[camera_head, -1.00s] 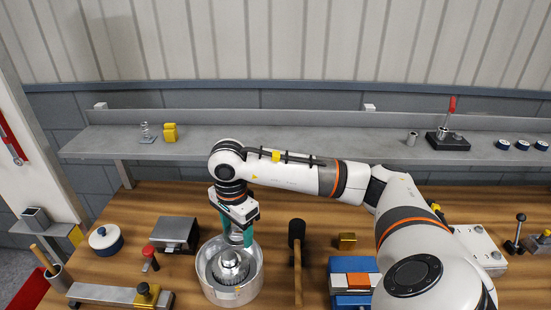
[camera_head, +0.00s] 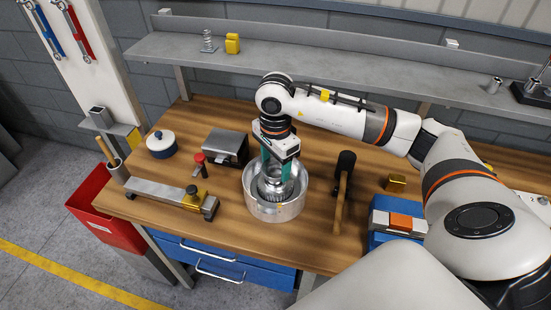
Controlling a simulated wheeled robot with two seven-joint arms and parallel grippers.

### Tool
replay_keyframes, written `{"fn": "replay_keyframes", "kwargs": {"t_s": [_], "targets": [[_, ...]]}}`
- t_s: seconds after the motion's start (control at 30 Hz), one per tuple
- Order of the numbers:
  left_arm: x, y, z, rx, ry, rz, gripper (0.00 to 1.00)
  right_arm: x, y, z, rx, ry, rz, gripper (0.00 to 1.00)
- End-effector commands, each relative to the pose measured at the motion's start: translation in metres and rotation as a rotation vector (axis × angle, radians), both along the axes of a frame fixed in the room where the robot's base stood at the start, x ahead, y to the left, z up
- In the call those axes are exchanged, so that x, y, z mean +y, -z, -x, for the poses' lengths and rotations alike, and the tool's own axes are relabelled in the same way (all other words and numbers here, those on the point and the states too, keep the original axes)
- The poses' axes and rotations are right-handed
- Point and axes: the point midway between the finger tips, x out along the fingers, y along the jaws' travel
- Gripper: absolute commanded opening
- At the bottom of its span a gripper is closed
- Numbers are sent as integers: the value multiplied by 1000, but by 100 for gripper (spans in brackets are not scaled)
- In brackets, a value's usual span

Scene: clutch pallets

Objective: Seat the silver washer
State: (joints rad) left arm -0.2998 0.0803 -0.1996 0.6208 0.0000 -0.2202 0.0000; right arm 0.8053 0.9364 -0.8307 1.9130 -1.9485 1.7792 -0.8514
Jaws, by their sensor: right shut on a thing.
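My right gripper (camera_head: 279,168) points down with teal fingers into a round silver housing (camera_head: 299,204) on the wooden bench. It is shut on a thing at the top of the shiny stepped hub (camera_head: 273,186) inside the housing. I take this thing to be the silver washer; its outline is mostly hidden by the fingers and blends with the hub. I cannot tell whether it touches the hub. My left gripper is not in view.
A black-headed mallet (camera_head: 343,182) lies right of the housing, near a brass block (camera_head: 395,183) and a blue case (camera_head: 383,217). Left are a red-knobbed tool (camera_head: 199,164), a grey block (camera_head: 226,146) and a metal bar fixture (camera_head: 160,192). A shelf (camera_head: 280,69) runs behind.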

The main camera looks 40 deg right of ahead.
Motion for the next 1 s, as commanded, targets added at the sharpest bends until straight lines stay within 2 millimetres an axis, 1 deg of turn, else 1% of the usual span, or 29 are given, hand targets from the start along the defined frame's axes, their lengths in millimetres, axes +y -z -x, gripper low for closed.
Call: {"fn": "replay_keyframes", "kwargs": {"t_s": [0.37, 0.67, 1.0], "targets": [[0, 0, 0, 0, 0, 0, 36, 0, -1, 0, -1, 0, -1, 31], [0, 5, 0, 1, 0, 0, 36, 1, -1, 0, -2, 1, -1, 31], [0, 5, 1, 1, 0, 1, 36, 1, -2, 0, -1, 1, -1, 31]]}}
